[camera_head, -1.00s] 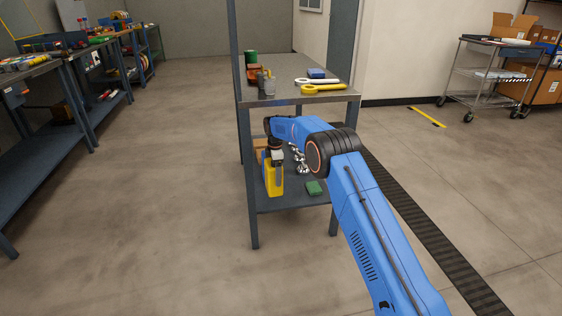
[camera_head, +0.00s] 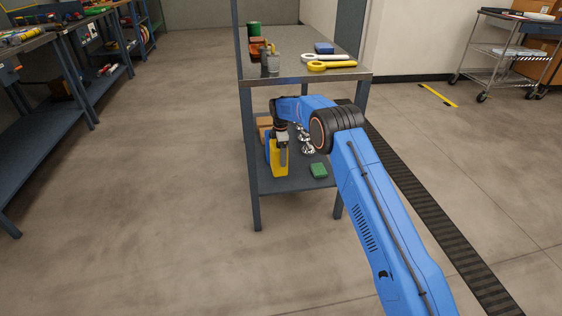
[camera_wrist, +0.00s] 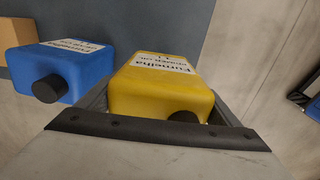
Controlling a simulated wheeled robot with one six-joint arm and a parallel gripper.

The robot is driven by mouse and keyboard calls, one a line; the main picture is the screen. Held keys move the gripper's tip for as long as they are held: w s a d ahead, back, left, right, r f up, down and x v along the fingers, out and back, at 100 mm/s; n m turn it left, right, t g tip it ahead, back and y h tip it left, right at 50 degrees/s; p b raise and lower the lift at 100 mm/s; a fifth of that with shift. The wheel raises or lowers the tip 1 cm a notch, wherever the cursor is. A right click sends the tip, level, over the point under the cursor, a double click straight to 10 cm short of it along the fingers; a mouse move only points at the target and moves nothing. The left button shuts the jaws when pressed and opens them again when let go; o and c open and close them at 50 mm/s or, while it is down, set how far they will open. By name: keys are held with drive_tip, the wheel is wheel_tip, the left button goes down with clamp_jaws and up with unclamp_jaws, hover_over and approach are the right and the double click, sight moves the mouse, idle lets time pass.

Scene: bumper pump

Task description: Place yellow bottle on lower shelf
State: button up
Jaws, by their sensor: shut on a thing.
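The yellow bottle (camera_head: 279,159) is in my gripper (camera_head: 282,141), which is shut on its upper part. In the wrist view the yellow bottle (camera_wrist: 160,88) sits between the jaws, with a white label and its dark cap partly hidden by the gripper. The bottle looks upright at the left front part of the lower shelf (camera_head: 284,185). I cannot tell whether its base touches the shelf. A blue bottle (camera_wrist: 58,72) stands close beside it in the wrist view, and in the head view it is mostly hidden behind the yellow one.
A green block (camera_head: 318,170) and shiny metal parts (camera_head: 305,143) lie on the lower shelf, right of the bottle. A brown box (camera_head: 263,122) is behind. The upper shelf (camera_head: 310,73) above my arm holds wrenches and other items. The shelf's front right is mostly clear.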

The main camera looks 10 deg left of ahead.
drive_tip(key=shift+f, duration=2.55)
drive_tip(key=o, duration=1.8)
drive_tip(key=shift+f, duration=0.15)
wheel_tip(320, 180, up, 8)
drive_tip(key=shift+f, duration=0.15)
